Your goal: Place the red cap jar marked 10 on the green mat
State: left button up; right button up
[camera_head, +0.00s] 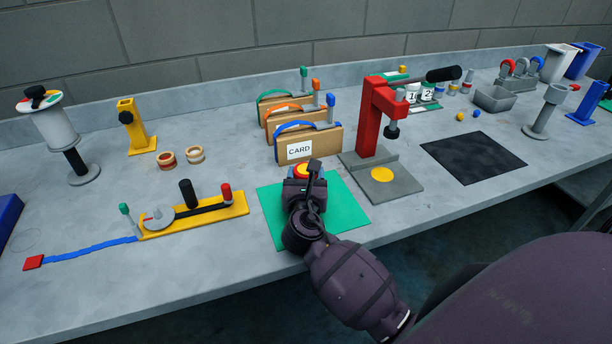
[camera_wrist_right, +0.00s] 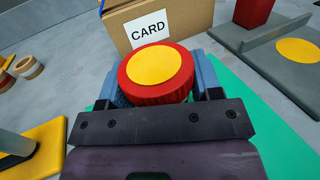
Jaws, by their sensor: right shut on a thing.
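The red cap jar (camera_wrist_right: 158,72) shows as a red ribbed cap with a yellow disc on top; its body and any number are hidden. My right gripper (camera_wrist_right: 160,92) is shut on it, a finger at each side. In the head view the cap (camera_head: 302,170) peeks out beyond my right gripper (camera_head: 303,178), over the green mat (camera_head: 345,208). The mat (camera_wrist_right: 285,150) also shows in the right wrist view. Whether the jar touches the mat cannot be told. My left gripper is not in view.
A cardboard box marked CARD (camera_head: 312,147) stands just behind the mat. A red press (camera_head: 370,125) on a grey base stands to the right. A yellow fixture (camera_head: 200,215) with posts lies to the left. A black mat (camera_head: 473,157) lies clear farther right.

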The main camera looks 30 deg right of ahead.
jog(key=o, duration=1)
jog(key=shift+f, duration=0.15)
jog(key=shift+r, duration=0.2)
jog(key=v, duration=1)
jog(key=shift+s+a, duration=0.2)
jog(key=shift+s, duration=0.05)
jog(key=shift+s+a, duration=0.4)
jog(key=shift+s, duration=0.15)
